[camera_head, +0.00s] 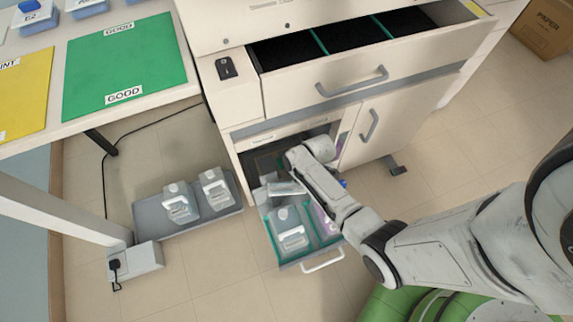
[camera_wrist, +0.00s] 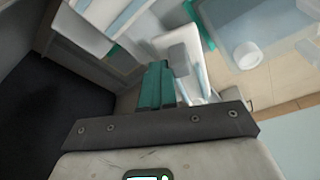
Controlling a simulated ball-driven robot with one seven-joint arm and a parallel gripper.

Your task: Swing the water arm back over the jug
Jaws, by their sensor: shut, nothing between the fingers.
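My gripper (camera_wrist: 157,72) is shut and empty in the wrist view, its teal fingers pressed together. A pale, upright piece with a grey patch (camera_wrist: 178,57) lies just beyond the fingertips; it may be the water arm, but I cannot tell for sure, nor whether the fingers touch it. A translucent jug (camera_wrist: 232,32) with a white cap lies to the right of the fingers. In the head view, a jug (camera_head: 291,238) stands in the pulled-out lower drawer. My arm reaches into the bay above it and hides part of the drawer's back.
The open drawer has a white handle (camera_head: 323,260). An upper drawer (camera_head: 352,85) with black compartments is also open. A grey floor tray (camera_head: 151,220) holds two more jugs (camera_head: 180,203) at left. A power box (camera_head: 135,261) stands beside it.

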